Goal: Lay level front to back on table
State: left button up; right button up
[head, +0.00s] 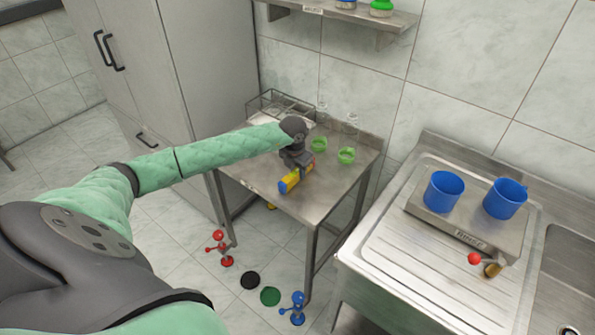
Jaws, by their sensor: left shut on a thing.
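The level (291,180) is a short bar, yellow in the middle with a blue near end and some red at its far end. It is over the metal table (326,199), pointing obliquely toward the table's front edge. My left gripper (299,166) is shut on the level from above and hides part of it. I cannot tell whether the level touches the tabletop. My right gripper is not in view.
Two green cups (346,155) and clear bottles (351,124) stand at the table's back right. A wire basket (275,105) is at the back left. A sink counter (400,215) with blue mugs (443,191) is at right. Valve-like red and blue items stand on the floor.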

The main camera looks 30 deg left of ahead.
pick_arm(q)
jog(key=shift+f, duration=0.2)
jog(key=o, duration=1.1)
